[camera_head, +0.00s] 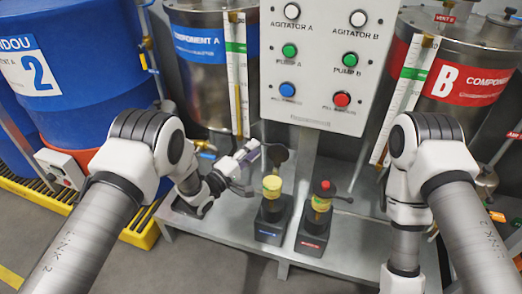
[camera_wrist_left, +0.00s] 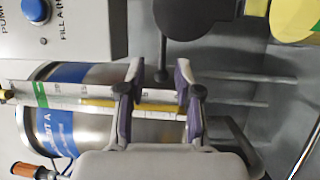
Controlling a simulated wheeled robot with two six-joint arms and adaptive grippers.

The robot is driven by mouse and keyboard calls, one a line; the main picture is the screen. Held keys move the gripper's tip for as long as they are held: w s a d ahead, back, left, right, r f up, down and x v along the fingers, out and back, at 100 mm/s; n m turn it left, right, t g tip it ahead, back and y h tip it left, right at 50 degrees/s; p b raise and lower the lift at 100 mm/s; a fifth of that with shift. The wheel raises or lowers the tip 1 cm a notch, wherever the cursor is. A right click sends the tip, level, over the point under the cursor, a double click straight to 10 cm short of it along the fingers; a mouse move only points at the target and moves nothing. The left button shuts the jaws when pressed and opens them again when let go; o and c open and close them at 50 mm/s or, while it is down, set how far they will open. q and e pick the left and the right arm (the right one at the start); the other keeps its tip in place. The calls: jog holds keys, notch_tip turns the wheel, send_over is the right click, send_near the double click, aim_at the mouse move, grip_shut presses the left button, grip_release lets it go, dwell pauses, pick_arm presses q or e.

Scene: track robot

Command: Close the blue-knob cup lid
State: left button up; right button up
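The blue-label cup (camera_head: 271,188) holds something yellow and stands on a black base on the bench. A dark round lid (camera_head: 279,154) is tilted up behind it, off its mouth; no blue knob shows on it. In the left wrist view the lid (camera_wrist_left: 190,18) is at the top, beside the yellow cup mouth (camera_wrist_left: 298,18). My left gripper (camera_head: 255,170) is left of the cup and lid. My right gripper is out of view.
The red-knob cup (camera_head: 321,200), its lid on, stands to the right on the metal bench (camera_head: 222,226). A button panel (camera_head: 322,75) hangs above. A steel tank (camera_head: 208,85) with a level scale (camera_head: 237,75) stands behind my left gripper. The bench front is clear.

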pick_arm(q)
jog(key=x, duration=0.4)
jog(key=shift+w+d+b, duration=0.1)
jog(key=shift+w+b, duration=0.15)
jog(key=shift+b, duration=0.1)
grip_shut()
jog(key=shift+s+t, duration=0.15)
jog(key=shift+t, duration=0.15)
jog(key=shift+s+a+f+m+t+h+b, duration=0.1)
jog(key=shift+s+a+m+t+h+b, duration=0.15)
jog(key=shift+s+m+t+h+b, duration=0.55)
jog(key=shift+s+a+f+m+t+h+b, duration=0.2)
jog(key=shift+s+m+h+b, duration=0.3)
jog(key=shift+h+b, duration=0.8)
jog(key=shift+s+a+f+m+t+h+b, duration=0.1)
jog(key=shift+s+a+m+t+h+b, duration=0.3)
jog(key=shift+m+h+b, duration=0.6)
jog(key=shift+s+d+r, duration=0.1)
